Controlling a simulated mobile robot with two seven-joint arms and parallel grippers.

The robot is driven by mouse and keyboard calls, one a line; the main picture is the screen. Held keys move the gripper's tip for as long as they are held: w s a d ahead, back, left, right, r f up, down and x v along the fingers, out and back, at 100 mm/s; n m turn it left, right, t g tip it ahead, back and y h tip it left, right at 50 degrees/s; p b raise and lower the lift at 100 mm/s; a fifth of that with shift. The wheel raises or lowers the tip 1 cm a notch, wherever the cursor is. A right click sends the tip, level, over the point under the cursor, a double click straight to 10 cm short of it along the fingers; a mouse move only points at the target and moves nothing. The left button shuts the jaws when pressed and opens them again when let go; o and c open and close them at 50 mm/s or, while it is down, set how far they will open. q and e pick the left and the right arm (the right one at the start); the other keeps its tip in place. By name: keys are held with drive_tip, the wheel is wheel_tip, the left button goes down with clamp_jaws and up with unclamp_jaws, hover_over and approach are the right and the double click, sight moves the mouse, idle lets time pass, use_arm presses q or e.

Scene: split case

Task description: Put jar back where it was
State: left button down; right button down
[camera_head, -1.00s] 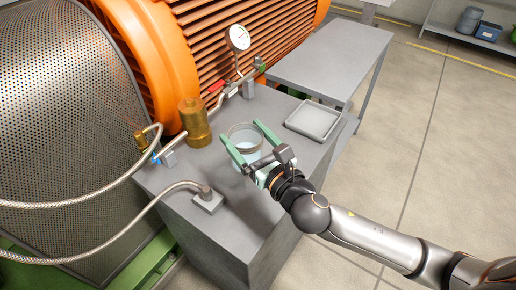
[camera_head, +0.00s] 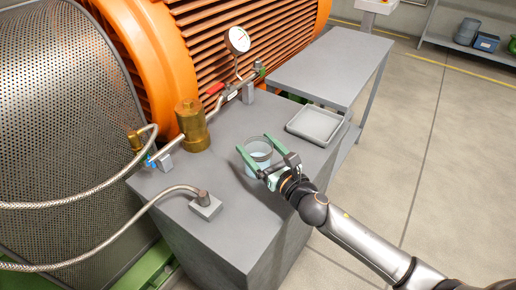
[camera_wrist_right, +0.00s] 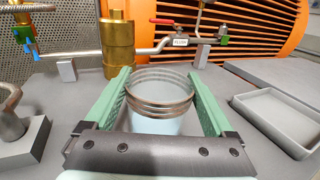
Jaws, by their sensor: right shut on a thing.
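A clear jar (camera_head: 258,149) with a threaded rim and pale contents is upright at the grey pedestal top (camera_head: 228,185). It also shows in the right wrist view (camera_wrist_right: 160,100), between two green fingers. My right gripper (camera_head: 256,156) is shut on the jar, one finger on each side. The jar's lower part is partly hidden by the gripper, so I cannot tell whether its base touches the top. My left gripper is in neither view.
A grey tray (camera_head: 291,127) lies right of the jar. Behind are a brass cylinder (camera_head: 191,127), pipe, valve and pressure gauge (camera_head: 237,40). A hose block (camera_head: 205,207) stands at left front. A grey side table (camera_head: 335,57) is at the back right.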

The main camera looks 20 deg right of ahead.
unclamp_jaws()
drive_tip(key=shift+f, duration=0.1)
drive_tip(key=shift+s, duration=0.1)
drive_tip(key=b+v, duration=0.1)
drive_tip(key=v, duration=0.9)
drive_tip(key=shift+s, duration=0.15)
drive_tip(key=shift+s+d, duration=0.15)
drive_tip(key=shift+s, duration=0.45)
drive_tip(key=shift+s+d+r, duration=0.1)
drive_tip(key=shift+s+r, duration=0.05)
drive_tip(key=shift+r, duration=0.1)
